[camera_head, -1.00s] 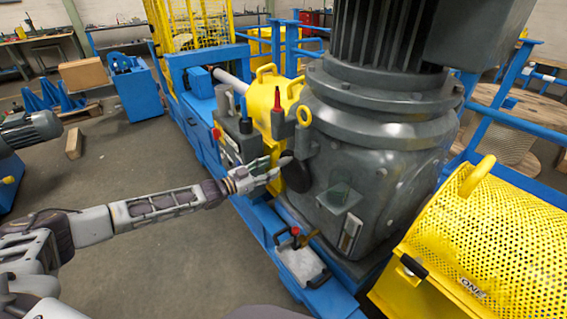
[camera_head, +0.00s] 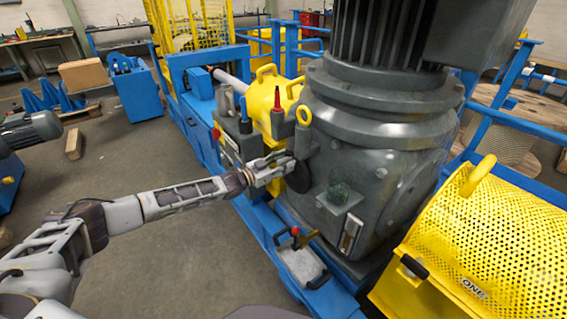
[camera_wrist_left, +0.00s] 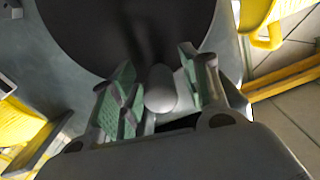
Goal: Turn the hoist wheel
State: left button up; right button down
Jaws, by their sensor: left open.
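The hoist wheel is a dark round disc (camera_head: 299,177) on the left side of the large grey gear housing (camera_head: 385,195). My left gripper (camera_head: 288,164) is at the wheel's face, partly covering it. In the left wrist view the black disc (camera_wrist_left: 105,30) fills the upper middle, and a rounded grey handle (camera_wrist_left: 161,90) stands out from it. The gripper's green-padded fingers (camera_wrist_left: 160,92) are open, one on each side of the handle. I cannot tell whether either pad touches it. My right gripper is not in view.
A grey control box with blue and red levers (camera_head: 243,133) stands just left of the wheel. A tray with a red-knobbed lever (camera_head: 298,258) is below. A yellow perforated guard (camera_head: 490,240) is at right.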

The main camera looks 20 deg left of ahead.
pick_arm(q)
grip_shut()
dwell(0.3)
jog(key=shift+s+d+m, duration=0.15)
jog(key=shift+d+m, duration=0.05)
jog(key=shift+m, duration=0.1)
